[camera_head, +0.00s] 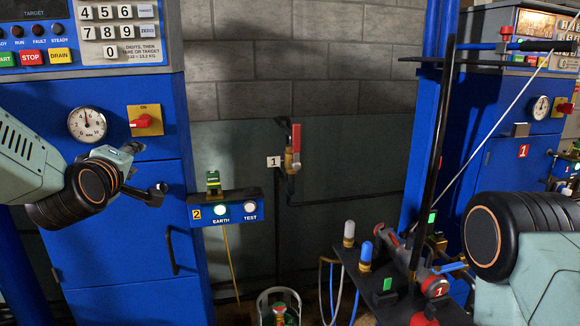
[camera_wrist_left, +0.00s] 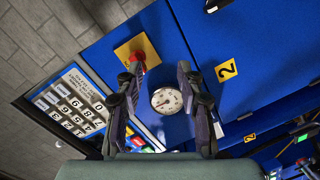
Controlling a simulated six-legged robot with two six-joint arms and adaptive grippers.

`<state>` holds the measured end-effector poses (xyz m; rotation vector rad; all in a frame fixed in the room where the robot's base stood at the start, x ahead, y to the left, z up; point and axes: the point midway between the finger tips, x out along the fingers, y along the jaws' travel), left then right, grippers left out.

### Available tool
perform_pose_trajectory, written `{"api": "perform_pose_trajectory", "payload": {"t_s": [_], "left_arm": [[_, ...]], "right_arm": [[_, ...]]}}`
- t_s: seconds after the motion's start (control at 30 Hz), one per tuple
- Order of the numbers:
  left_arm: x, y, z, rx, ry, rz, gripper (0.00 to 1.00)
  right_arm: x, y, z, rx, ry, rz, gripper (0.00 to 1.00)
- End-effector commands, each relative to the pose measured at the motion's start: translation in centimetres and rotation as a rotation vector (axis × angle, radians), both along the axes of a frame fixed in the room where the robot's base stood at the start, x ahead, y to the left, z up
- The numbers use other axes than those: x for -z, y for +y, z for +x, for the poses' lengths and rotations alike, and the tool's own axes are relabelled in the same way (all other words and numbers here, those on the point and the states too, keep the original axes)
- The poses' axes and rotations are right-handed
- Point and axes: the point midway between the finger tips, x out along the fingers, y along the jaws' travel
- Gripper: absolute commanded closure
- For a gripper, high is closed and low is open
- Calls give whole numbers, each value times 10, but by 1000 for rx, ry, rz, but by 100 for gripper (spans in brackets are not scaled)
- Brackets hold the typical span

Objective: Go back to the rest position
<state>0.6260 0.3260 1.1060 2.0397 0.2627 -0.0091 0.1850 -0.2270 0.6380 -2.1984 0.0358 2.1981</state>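My left gripper (camera_head: 148,168) is in front of the left blue cabinet (camera_head: 120,235) in the head view. In the left wrist view my left gripper (camera_wrist_left: 159,68) has its two dark fingers well apart, with nothing between them. A round white gauge (camera_wrist_left: 167,100) shows behind the fingers there, and a red switch on a yellow plate (camera_wrist_left: 137,55) beside it. My right arm (camera_head: 520,235) comes in at the lower right of the head view. Its black wrist joint shows, but I cannot make out its gripper fingers.
A keypad panel (camera_head: 80,35) tops the left cabinet. An EARTH/TEST box (camera_head: 225,211) and a red-handled valve (camera_head: 292,150) are at the wall. A stand with hoses and coloured fittings (camera_head: 385,280) is left of my right arm. A second blue cabinet (camera_head: 495,180) stands behind.

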Motion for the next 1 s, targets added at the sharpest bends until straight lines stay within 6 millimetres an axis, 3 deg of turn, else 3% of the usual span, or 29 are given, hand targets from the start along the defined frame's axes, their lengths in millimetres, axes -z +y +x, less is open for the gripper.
{"api": "perform_pose_trajectory", "payload": {"t_s": [0.03,0.1,0.27,0.5,0.67,0.8,1.0], "left_arm": [[34,-11,-8,39,91,91,62],[74,-22,-18,93,193,201,62],[160,-43,-53,225,408,397,62],[278,-68,-130,452,701,600,62],[344,-80,-198,616,881,679,62],[392,-88,-266,754,1035,708,62],[440,-96,-368,911,1244,675,62]], "right_arm": [[0,0,0,0,0,0,60],[0,0,0,0,0,0,60],[0,0,0,0,0,0,60],[0,0,0,0,0,0,60],[0,0,0,0,0,0,60],[0,0,0,0,0,0,60],[0,0,0,0,0,0,60]]}}
